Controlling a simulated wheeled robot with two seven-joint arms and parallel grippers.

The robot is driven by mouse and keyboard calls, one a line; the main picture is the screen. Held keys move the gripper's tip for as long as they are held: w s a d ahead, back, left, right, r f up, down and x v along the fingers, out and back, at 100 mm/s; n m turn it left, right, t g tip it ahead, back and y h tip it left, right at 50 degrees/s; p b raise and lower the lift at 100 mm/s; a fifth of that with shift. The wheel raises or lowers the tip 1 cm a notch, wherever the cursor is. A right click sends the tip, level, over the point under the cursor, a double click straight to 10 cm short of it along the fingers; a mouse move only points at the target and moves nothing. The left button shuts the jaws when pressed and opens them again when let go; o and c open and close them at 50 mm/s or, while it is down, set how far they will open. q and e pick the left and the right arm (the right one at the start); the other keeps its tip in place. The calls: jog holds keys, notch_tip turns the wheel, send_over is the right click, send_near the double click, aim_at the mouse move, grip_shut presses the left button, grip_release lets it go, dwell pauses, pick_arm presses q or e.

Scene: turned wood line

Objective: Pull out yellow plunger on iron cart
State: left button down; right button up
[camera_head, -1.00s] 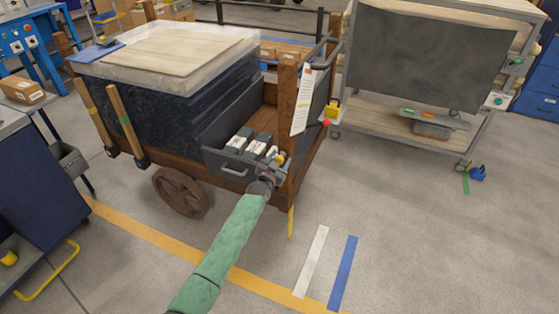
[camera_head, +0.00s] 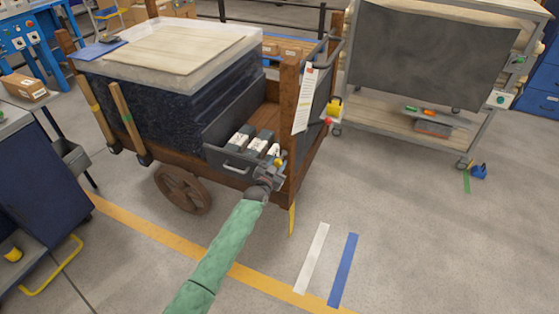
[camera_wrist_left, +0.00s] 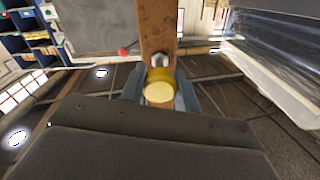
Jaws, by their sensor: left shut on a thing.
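The yellow plunger (camera_wrist_left: 158,91) is a round yellow knob in front of a metal fitting on a brown post, seen in the left wrist view. A small yellow part (camera_head: 279,162) shows at the gripper in the head view. My left gripper (camera_head: 270,171) is shut on the plunger, with one finger on each side of it. The fingers hide part of the knob and fitting. The cart (camera_head: 288,115) has brown posts, a spoked wheel and a dark load under a pale top. My right gripper is not in view.
A grey drawer (camera_head: 235,164) holding several boxes sits beside the gripper. A white tag (camera_head: 302,100) hangs on the post. A yellow part with a red knob (camera_head: 334,108) is behind it. A rack (camera_head: 425,60) stands to the right. The floor in front is clear, with tape marks.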

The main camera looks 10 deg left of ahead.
aim_at(276, 166)
pick_arm(q)
jog(key=c, duration=1)
grip_release()
jog(key=shift+s+f, duration=0.1)
jog(key=shift+s, duration=0.05)
jog(key=shift+c, duration=0.2)
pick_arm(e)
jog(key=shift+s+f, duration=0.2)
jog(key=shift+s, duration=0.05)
pick_arm(q)
jog(key=b+v, duration=0.1)
jog(key=v, duration=0.5)
jog(key=shift+a, duration=0.1)
jog(key=shift+v, duration=0.9)
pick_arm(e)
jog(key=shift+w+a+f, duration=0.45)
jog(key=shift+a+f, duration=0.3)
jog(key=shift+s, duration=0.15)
